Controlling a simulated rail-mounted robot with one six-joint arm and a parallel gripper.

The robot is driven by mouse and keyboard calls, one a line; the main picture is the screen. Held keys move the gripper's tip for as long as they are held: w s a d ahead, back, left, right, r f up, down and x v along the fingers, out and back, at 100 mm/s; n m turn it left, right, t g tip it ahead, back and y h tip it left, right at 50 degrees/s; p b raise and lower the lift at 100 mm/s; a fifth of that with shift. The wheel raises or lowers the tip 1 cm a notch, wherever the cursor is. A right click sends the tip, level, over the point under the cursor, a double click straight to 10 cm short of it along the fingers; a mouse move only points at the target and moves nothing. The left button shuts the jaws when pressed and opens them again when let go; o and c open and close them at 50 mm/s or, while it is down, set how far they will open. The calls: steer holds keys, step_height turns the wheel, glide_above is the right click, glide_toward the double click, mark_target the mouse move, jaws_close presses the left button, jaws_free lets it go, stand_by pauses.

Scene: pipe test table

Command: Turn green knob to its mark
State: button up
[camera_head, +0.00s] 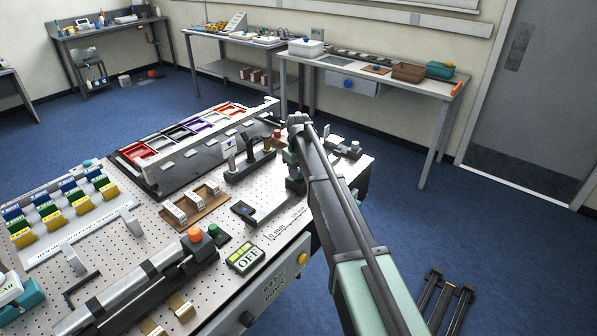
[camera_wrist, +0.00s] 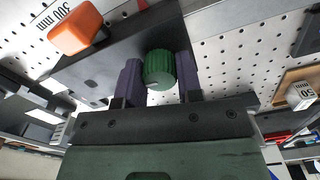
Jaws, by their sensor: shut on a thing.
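The green knob (camera_wrist: 159,69) is ribbed and round, and shows in the wrist view between the two dark purple fingers of my gripper (camera_wrist: 160,80). Both fingers press against its sides, so my gripper is shut on it. The knob sits against a dark flat plate (camera_wrist: 105,62). I cannot make out its mark or a pointer in either view. In the head view my gripper (camera_head: 294,184) is at the right part of the perforated table, beyond the end of my arm, and the knob is hidden there.
On the perforated table (camera_head: 150,218), a dark fixture (camera_head: 250,165) stands left of my gripper.

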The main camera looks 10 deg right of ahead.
steer(key=shift+n, duration=0.3)
steer(key=o, duration=0.9)
steer(key=shift+r, duration=0.1)
step_height(320, 180, up, 11)
steer(key=p, duration=1.1)
steer(key=shift+f, duration=0.2)
